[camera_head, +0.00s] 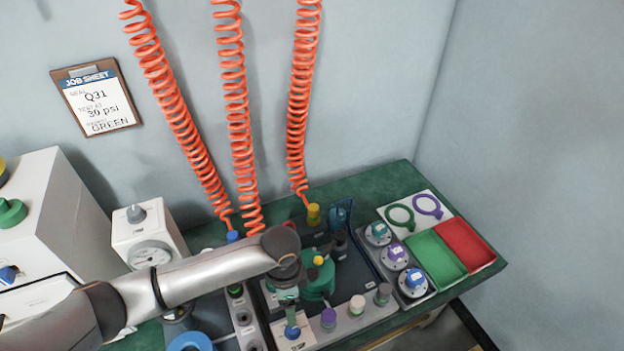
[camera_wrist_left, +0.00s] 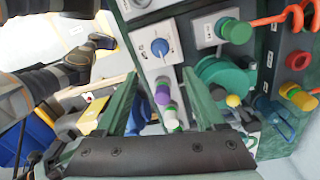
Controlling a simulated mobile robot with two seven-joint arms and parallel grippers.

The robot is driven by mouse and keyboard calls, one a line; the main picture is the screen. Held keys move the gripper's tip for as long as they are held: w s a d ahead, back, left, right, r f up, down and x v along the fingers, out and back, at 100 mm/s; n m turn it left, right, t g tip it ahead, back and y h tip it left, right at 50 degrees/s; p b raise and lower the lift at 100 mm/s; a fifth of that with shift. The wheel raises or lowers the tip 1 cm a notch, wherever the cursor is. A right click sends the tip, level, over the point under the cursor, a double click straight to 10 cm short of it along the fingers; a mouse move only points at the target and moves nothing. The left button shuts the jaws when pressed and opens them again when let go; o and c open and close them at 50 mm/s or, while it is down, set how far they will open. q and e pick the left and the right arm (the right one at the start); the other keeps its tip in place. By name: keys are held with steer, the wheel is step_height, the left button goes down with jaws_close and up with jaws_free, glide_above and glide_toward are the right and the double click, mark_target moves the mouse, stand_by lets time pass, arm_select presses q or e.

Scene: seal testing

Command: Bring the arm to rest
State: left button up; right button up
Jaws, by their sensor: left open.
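My left arm reaches in from the left in the head view, over the workbench (camera_head: 360,195). My left gripper (camera_head: 287,297) hangs down from its wrist, above the front-middle fixtures and near a plate with a blue knob (camera_head: 292,332). In the left wrist view its two green fingers (camera_wrist_left: 160,100) stand wide apart, with nothing held between them. The blue-knob plate also shows in the left wrist view (camera_wrist_left: 160,46), beyond the fingers. My right gripper is in neither view.
A green round fixture (camera_head: 318,283) stands beside the gripper, with purple (camera_head: 328,318) and white (camera_head: 357,304) capped parts in front. Green (camera_head: 436,254) and red (camera_head: 467,244) trays lie right. A gauge box (camera_head: 150,238) stands left. Orange coiled hoses (camera_head: 300,100) hang behind.

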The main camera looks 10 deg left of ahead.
arm_select(q)
steer(key=s+d+f+n+t+h, duration=0.3)
steer(key=d+n+h, duration=0.15)
steer(key=d, duration=0.35)
steer(key=s+a+f+n+t+y, duration=0.1)
steer(key=s+a+n+t, duration=0.2)
steer(key=a, duration=0.4)
steer(key=s+a+f+n+t+y, duration=0.1)
steer(key=s+a+n+t, duration=0.2)
steer(key=a, duration=0.3)
steer(key=shift+s+a+n+t, duration=0.35)
steer(key=shift+a+n+t, duration=0.05)
steer(key=shift+n, duration=0.15)
stand_by(2.9)
